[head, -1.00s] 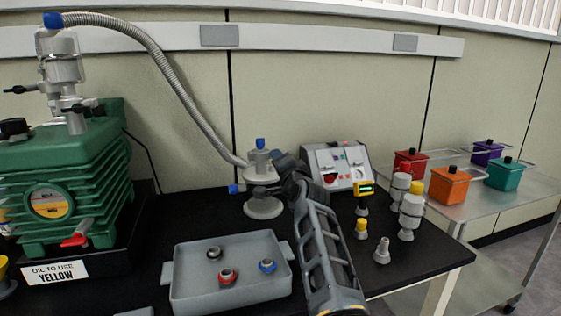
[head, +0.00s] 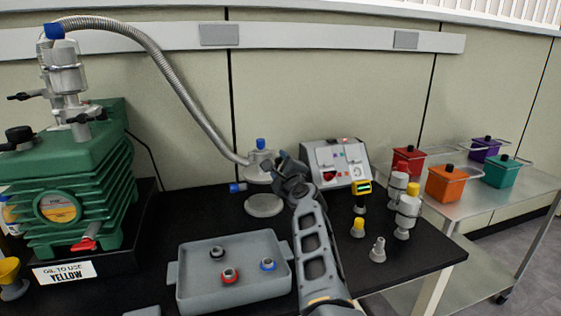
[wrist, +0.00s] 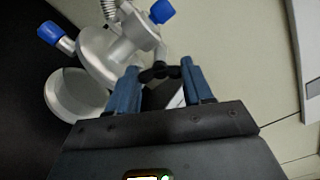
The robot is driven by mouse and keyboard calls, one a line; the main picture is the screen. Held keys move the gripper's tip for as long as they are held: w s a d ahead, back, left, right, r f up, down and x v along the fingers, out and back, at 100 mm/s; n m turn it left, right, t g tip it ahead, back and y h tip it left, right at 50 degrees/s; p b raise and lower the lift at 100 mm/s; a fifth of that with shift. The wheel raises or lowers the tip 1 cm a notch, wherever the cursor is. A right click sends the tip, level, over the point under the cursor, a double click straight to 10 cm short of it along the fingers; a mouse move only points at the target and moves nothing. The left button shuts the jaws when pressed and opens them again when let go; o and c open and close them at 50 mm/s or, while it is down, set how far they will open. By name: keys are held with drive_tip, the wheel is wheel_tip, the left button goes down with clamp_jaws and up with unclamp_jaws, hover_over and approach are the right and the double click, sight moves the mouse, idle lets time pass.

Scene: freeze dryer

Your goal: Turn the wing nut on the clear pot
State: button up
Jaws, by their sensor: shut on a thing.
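The pale grey, pot-like fitting (head: 258,172) stands on a round base at the back of the black bench, with a hose and blue caps. It fills the upper left of the wrist view (wrist: 110,55); I cannot tell how clear its walls are. My gripper (head: 281,161) is at its right side. In the wrist view, my gripper (wrist: 159,75) has its two blue-grey fingers on either side of a small black wing nut (wrist: 158,72) at the fitting's edge, and is shut on it. In the head view my wrist hides the nut.
A green pump (head: 65,180) stands at left, with a ribbed hose (head: 190,100) arching to the fitting. A grey tray (head: 200,295) with several ringed parts lies in front. A control box (head: 337,162), bottles (head: 408,215) and small adapters are at right. A steel cart (head: 470,190) holds coloured boxes.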

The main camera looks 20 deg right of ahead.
drive_tip(key=shift+m+p, duration=1.6)
drive_tip(key=shift+m, duration=2.6)
drive_tip(key=shift+f, duration=0.1)
drive_tip(key=o, duration=1.1)
drive_tip(key=shift+c, duration=0.2)
drive_tip(key=s+p, duration=0.3)
drive_tip(key=s, duration=0.4)
drive_tip(key=shift+s+p, duration=0.3)
drive_tip(key=shift+s, duration=0.1)
